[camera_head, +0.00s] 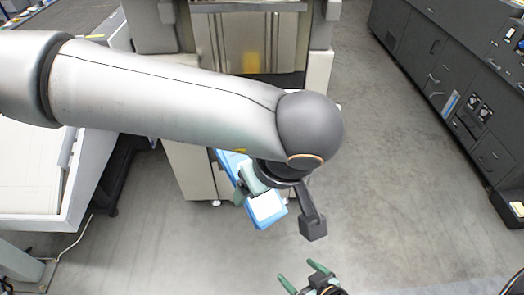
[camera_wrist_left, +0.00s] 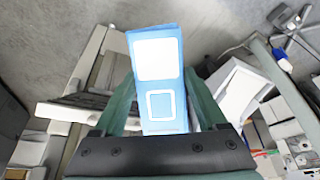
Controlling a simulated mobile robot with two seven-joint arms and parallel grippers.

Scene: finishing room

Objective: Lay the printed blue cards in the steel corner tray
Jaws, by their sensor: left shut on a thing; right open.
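A blue card or stack of cards (camera_head: 268,222) with white printed squares hangs below my left arm's wrist in the head view, partly hidden by the arm. It also shows upright in the left wrist view (camera_wrist_left: 173,86), between the green fingers of my left gripper (camera_wrist_left: 160,95), which is shut on it. I cannot tell whether it is one card or several. My right gripper (camera_head: 306,278) is at the bottom of the head view, with its green fingers apart and empty. I cannot make out the steel corner tray in either view.
A beige machine (camera_head: 184,175) with a steel front stands behind my left arm. A pale table (camera_head: 35,165) is at the left, and a black cabinet row (camera_head: 415,60) runs along the right. Grey floor (camera_head: 400,190) is clear between the machine and the cabinets.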

